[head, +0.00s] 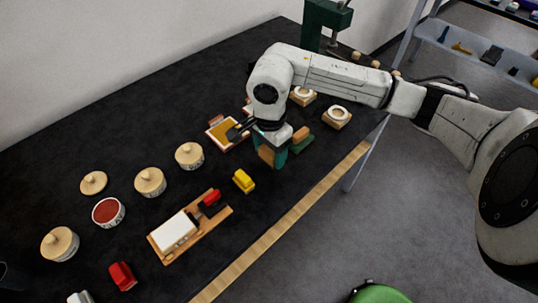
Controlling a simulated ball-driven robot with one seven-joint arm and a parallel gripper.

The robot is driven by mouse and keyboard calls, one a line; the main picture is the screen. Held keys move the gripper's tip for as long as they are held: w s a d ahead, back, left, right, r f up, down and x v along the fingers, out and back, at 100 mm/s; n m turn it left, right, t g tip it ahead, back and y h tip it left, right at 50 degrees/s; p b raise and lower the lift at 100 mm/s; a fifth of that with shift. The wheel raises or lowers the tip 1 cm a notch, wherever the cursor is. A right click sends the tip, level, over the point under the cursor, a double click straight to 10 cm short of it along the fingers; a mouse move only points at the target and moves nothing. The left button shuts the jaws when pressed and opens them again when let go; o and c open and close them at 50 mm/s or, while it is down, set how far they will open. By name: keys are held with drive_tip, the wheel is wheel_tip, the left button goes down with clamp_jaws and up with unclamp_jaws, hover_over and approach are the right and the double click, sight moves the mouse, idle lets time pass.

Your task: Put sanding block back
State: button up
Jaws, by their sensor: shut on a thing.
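My gripper (272,146) points down over the right half of the black table, below the white arm. It is shut on a wood-and-green block, seemingly the sanding block (266,156), with a wooden face to the left and green to the right. The wrist and fingers hide part of it, and I cannot tell whether it touches the table. A second piece (303,143), green with a wooden top, sits just right of the gripper.
A framed yellow-brown pad (225,134) lies left of the gripper. Lidded pots (150,182) stand left. Wooden pieces with white rings (337,117) and a green press (322,22) stand behind.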

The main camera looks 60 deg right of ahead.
sight(269, 159)
drive_tip(key=shift+w+f, duration=0.25)
drive_tip(key=shift+f, duration=0.15)
drive_tip(key=shift+d+f+p, duration=0.1)
drive_tip(key=shift+f+p, duration=0.45)
drive_tip(key=shift+f, duration=0.85)
drive_tip(key=shift+f, duration=0.15)
drive_tip(key=o, duration=1)
wheel_tip(269, 159, up, 12)
drive_tip(key=shift+r+b, duration=0.2)
drive_tip(key=shift+b, duration=0.9)
